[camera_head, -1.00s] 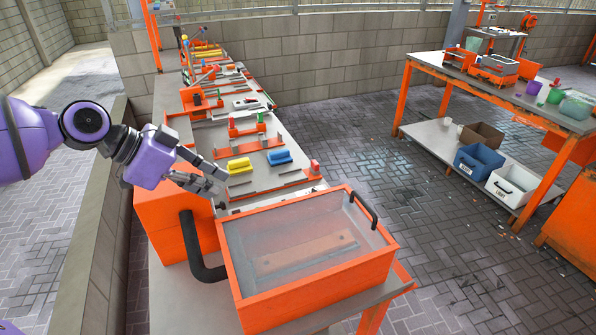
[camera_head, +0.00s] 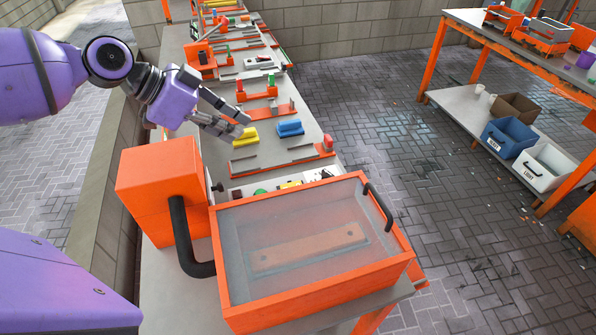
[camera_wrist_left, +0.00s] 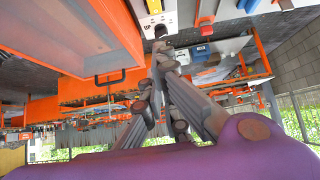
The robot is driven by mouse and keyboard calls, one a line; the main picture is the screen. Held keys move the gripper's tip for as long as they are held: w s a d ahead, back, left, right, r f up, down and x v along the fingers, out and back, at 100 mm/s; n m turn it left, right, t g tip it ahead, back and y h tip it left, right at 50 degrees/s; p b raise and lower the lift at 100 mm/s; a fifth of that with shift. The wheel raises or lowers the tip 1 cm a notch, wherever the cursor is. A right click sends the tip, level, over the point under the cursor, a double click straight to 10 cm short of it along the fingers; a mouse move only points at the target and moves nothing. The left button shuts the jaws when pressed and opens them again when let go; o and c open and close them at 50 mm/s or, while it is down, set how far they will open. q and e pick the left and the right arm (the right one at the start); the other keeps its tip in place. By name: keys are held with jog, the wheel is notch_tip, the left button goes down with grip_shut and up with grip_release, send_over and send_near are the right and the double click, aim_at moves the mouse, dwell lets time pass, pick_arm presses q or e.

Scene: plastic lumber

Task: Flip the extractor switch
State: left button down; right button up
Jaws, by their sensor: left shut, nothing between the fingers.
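The extractor shows as an orange box (camera_head: 158,190) joined by a black hose (camera_head: 185,238) to an orange-framed enclosure (camera_head: 225,262) with a clear lid. A small dark knob (camera_head: 218,187) stands beside the orange box, near the enclosure's back corner; I cannot tell if it is the switch. My left gripper (camera_head: 243,125) is shut and empty, above the bench behind the orange box, its fingertips overlapping the yellow block in the picture. In the left wrist view the fingertips (camera_wrist_left: 162,52) appear just below a dark knob (camera_wrist_left: 160,31); contact is unclear. My right gripper is out of view.
A yellow block (camera_head: 245,138) and a blue block (camera_head: 290,128) lie on the bench by orange fixtures. A panel with coloured parts (camera_head: 285,186) lies behind the enclosure. Blue (camera_head: 508,137) and white (camera_head: 543,168) bins sit on the right table's shelf.

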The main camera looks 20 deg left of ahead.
pick_arm(q)
jog(key=b+x, duration=0.2)
jog(key=x, duration=1.8)
jog(key=shift+w+d+r, duration=0.1)
jog(key=shift+w+r, duration=0.05)
notch_tip(320, 180, down, 3)
jog(key=shift+f, duration=0.6)
jog(key=shift+f, duration=0.1)
